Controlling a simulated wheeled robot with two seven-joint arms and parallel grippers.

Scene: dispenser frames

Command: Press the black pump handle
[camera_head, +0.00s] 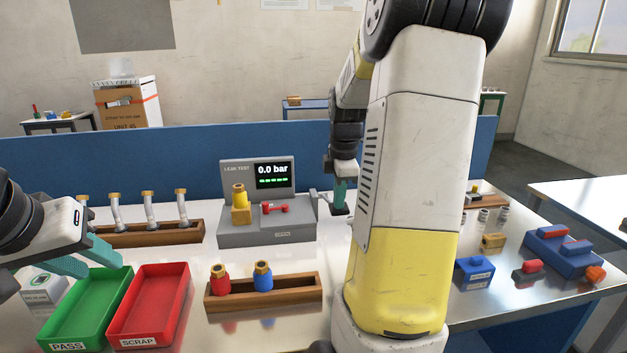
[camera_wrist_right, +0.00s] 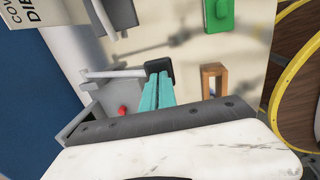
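The black pump handle (camera_head: 340,211) is a dark pad at the end of a thin grey lever on the right side of the grey leak tester (camera_head: 238,236). In the right wrist view the black handle (camera_wrist_right: 158,67) is at the tips of my teal fingers, with its lever running left. My right gripper (camera_head: 339,193) points down at the handle from above, its fingers together with nothing seen between them. Whether the tips touch the handle I cannot tell. The tester screen reads 0.0 bar. My left gripper (camera_head: 84,256) is apart from it, over the trays, its fingers spread.
The green PASS tray (camera_head: 62,333) and red SCRAP tray (camera_head: 122,336) lie at front left. A wooden rack (camera_head: 294,284) holds a red and a blue fitting. A rack of hoses (camera_head: 158,238) stands behind. Blue blocks (camera_head: 475,276) lie right of my arm.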

